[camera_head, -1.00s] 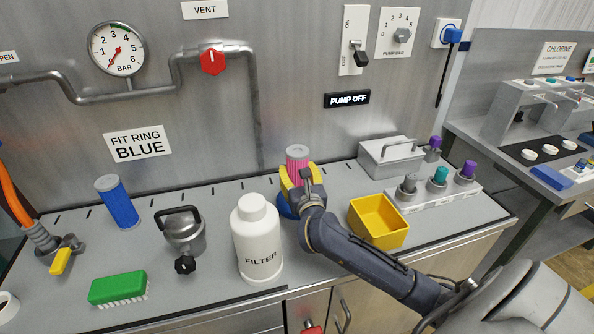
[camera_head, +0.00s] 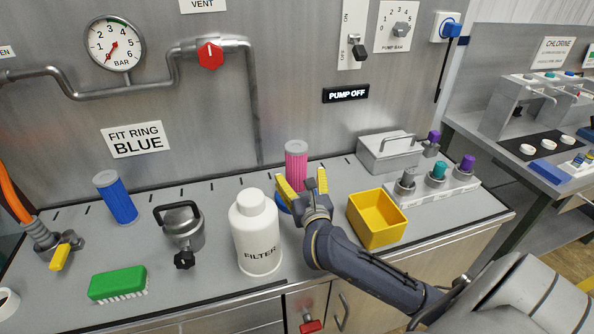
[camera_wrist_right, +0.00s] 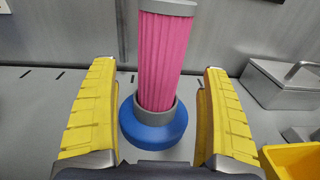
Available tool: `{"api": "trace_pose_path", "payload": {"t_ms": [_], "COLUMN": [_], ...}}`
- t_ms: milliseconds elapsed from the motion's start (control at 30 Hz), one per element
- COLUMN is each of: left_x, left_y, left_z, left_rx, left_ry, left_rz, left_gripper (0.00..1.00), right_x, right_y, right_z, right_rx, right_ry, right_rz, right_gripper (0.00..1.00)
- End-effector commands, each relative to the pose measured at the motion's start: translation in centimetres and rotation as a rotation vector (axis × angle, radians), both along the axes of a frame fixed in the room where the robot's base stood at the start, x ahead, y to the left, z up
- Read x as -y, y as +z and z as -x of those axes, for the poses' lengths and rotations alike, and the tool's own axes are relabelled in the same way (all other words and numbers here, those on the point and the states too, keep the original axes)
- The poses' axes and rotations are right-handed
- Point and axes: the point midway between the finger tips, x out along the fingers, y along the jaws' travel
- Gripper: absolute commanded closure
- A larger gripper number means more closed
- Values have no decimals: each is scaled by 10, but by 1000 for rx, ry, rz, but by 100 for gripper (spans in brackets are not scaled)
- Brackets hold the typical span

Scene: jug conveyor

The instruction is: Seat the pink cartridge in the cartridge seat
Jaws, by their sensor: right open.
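The pink cartridge (camera_head: 297,165) stands upright behind my right gripper (camera_head: 303,183). In the right wrist view the pink cartridge (camera_wrist_right: 165,55) stands on the round blue cartridge seat (camera_wrist_right: 150,132). A grey ring surrounds its lower end; I cannot tell whether this is its end cap or part of the seat. The seat (camera_head: 284,207) is mostly hidden by the gripper in the head view. My right gripper (camera_wrist_right: 158,72) is open and empty, its yellow fingers apart on either side and clear of the cartridge. My left gripper is not in view.
A white filter bottle (camera_head: 256,232) stands close left of the gripper. A yellow bin (camera_head: 376,222) is close right, with a grey lidded box (camera_head: 388,155) behind it. A blue cartridge (camera_head: 117,200), a metal pot (camera_head: 183,228) and a green brush (camera_head: 118,283) are farther left.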

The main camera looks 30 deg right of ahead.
Motion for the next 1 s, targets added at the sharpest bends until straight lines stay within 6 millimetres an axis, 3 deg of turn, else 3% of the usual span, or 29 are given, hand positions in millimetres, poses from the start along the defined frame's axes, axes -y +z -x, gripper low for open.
{"api": "trace_pose_path", "payload": {"t_ms": [200, 400, 1000], "left_x": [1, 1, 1], "left_y": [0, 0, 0], "left_z": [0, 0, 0], "left_rx": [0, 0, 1], "left_ry": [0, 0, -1], "left_rz": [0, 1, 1], "left_gripper": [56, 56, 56], "right_x": [-12, -19, -21], "right_y": [0, -1, 1], "right_z": [34, 53, 60], "right_rx": [-1, -1, 3], "right_ry": [1, 0, -1], "right_rz": [-3, -1, 3], "right_gripper": [18, 18, 18]}}
